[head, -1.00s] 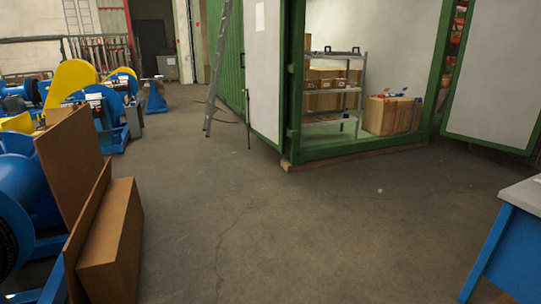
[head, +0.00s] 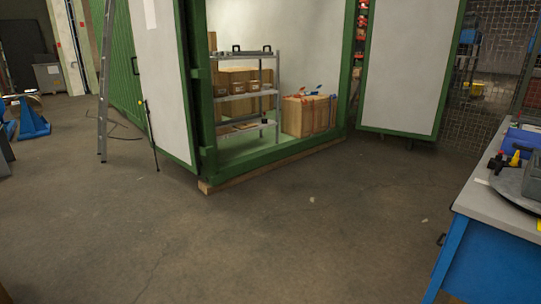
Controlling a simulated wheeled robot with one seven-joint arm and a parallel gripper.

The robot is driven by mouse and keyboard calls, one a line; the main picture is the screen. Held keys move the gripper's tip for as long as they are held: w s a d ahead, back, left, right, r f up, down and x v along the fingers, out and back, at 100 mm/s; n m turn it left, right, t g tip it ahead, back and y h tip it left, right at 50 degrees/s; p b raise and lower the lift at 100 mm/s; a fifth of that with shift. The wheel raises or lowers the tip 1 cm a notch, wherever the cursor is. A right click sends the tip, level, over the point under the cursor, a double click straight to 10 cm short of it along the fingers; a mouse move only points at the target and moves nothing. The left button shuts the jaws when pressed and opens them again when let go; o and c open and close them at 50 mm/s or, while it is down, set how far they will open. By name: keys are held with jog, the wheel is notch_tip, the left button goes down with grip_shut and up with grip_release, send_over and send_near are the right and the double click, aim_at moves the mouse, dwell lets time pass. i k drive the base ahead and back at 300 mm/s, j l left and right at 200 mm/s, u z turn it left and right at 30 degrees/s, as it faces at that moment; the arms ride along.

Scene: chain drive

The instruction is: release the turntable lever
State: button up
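A round grey turntable (head: 514,188) lies on the blue workbench at the right edge of the head view, partly cut off by the frame. A small lever with a black knob and red parts (head: 497,163) stands up beside it at its back left. I cannot tell which way the lever is set. My gripper is not in view.
The blue workbench (head: 470,262) with a grey top fills the lower right. An open green container (head: 207,150) with a metal shelf (head: 248,95) and cardboard boxes (head: 308,115) stands ahead. A ladder (head: 104,85) leans at left. The concrete floor between is clear.

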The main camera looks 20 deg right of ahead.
aim_at(498, 158)
jog(key=i+l+z, duration=0.2)
jog(key=z, duration=0.2)
jog(key=i+z, duration=0.75)
jog(key=i+j+z, duration=0.1)
jog(key=i+z, duration=0.15)
jog(key=z, duration=0.15)
jog(key=i+l, duration=0.2)
jog(key=i, duration=0.15)
jog(key=i+l+z, duration=0.1)
jog(key=i, duration=0.3)
jog(key=i+l, duration=0.3)
jog(key=i+j+z, duration=0.15)
jog(key=j, duration=0.3)
jog(key=i+j+z, duration=0.15)
jog(key=j, duration=0.35)
jog(key=j+z, duration=0.1)
jog(key=j, duration=0.4)
jog(key=i+j+z, duration=0.15)
jog(key=j, duration=0.35)
